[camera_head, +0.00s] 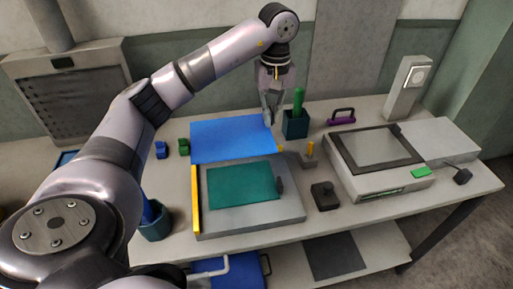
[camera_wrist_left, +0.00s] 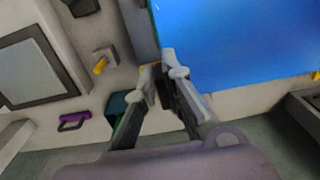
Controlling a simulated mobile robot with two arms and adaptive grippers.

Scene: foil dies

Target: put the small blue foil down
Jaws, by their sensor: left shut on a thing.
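The blue foil (camera_head: 228,138) is a flat blue sheet behind the grey plate with the green panel. It also fills the upper right of the left wrist view (camera_wrist_left: 240,40). My left gripper (camera_head: 269,120) reaches down from above and is shut on the foil's right edge, near its back corner. In the left wrist view its fingertips (camera_wrist_left: 162,66) meet at that edge. The foil looks level; I cannot tell whether it rests on the table or hangs just above. My right gripper is not in view.
A grey plate with a green panel (camera_head: 240,187) is in front of the foil. A dark green holder (camera_head: 295,125) stands just right of the gripper. A purple handle (camera_head: 341,116) and a grey device (camera_head: 380,150) are further right. Small blue (camera_head: 161,150) and green (camera_head: 183,146) blocks are left.

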